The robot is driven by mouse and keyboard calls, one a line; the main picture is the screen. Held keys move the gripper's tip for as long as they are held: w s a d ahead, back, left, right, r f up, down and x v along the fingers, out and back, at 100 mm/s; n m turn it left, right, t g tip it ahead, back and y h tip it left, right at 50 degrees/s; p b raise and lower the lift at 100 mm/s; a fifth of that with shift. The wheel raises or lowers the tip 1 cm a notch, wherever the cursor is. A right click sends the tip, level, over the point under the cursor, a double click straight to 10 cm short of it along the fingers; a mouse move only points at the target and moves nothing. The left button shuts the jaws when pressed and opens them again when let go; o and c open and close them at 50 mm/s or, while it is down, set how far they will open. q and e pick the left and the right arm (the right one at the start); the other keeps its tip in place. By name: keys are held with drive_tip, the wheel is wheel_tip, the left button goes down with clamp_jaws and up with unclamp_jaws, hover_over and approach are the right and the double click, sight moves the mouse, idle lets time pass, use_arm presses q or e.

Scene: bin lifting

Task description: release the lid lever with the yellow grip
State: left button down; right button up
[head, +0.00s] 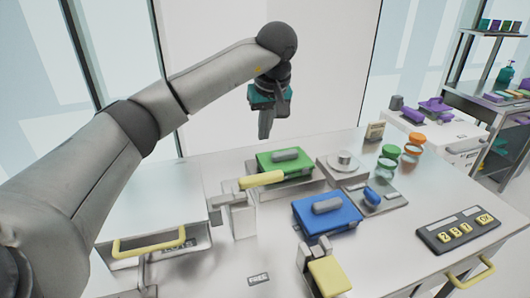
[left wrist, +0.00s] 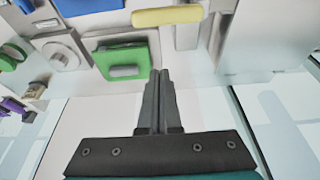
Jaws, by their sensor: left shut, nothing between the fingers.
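A lever with a yellow grip (head: 262,180) stands on a grey post beside the green-lidded bin (head: 285,162). The grip lies roughly level and reaches toward the green lid. A second yellow grip (head: 328,277) on a grey bracket is at the front, near the blue-lidded bin (head: 325,213). My left gripper (head: 265,136) is shut and empty, pointing down in the air behind the green bin. In the left wrist view its closed fingertips (left wrist: 158,72) are apart from both the green lid (left wrist: 122,62) and the yellow grip (left wrist: 167,16). My right gripper is not in view.
A round knob on a plate (head: 343,160) and several jars (head: 410,150) stand to the right of the bins. A keypad (head: 458,231) lies at the right front. A yellow drawer handle (head: 150,243) is at the left. The tabletop around the small label (head: 258,279) is clear.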

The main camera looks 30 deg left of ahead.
sight(248, 188)
use_arm(q)
wheel_tip(248, 188, down, 9)
drive_tip(key=shift+s+d+f, duration=0.15)
drive_tip(key=shift+s+f, duration=0.05)
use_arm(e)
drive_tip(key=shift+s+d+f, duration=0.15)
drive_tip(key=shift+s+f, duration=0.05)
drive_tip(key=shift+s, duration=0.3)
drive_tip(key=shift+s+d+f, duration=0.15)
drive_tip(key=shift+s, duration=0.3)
